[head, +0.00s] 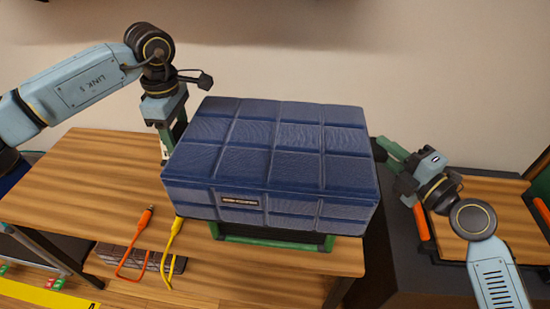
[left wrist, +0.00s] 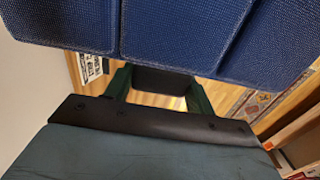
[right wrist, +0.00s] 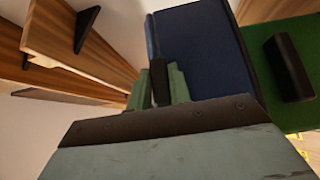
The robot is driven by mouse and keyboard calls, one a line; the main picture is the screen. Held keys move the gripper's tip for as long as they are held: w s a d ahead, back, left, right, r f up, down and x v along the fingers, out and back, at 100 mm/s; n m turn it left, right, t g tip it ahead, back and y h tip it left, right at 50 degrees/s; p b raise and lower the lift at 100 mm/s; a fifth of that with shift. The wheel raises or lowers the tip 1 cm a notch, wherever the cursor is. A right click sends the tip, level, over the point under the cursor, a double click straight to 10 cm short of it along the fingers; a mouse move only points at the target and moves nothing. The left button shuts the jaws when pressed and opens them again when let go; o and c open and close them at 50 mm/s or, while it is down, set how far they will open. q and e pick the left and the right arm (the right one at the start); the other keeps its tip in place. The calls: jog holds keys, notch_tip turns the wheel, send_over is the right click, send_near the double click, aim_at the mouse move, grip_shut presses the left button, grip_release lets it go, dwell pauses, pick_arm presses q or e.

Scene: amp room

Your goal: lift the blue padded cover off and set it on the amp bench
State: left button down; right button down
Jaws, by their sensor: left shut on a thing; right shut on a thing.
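The blue padded cover (head: 268,150) is a quilted box shape with a small label on its front. It sits over a green body with dark edges (head: 275,239), which shows below its front edge. My left gripper (head: 172,135) is at the cover's left side and shut on it; the blue padding also fills the top of the left wrist view (left wrist: 190,30). My right gripper (head: 386,150) is shut on the cover's right side. In the right wrist view, the cover (right wrist: 207,55) is beside the green body (right wrist: 280,75) with a dark handle. The exact grip points are partly hidden.
A wooden bench (head: 95,180) has free room left of the cover. Orange (head: 130,247) and yellow (head: 172,247) cables hang over its front edge. A wall is behind.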

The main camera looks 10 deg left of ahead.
pick_arm(q)
jog(key=shift+r, duration=0.2)
notch_tip(320, 180, up, 15)
jog(key=p, duration=1.5)
jog(key=shift+f, duration=0.3)
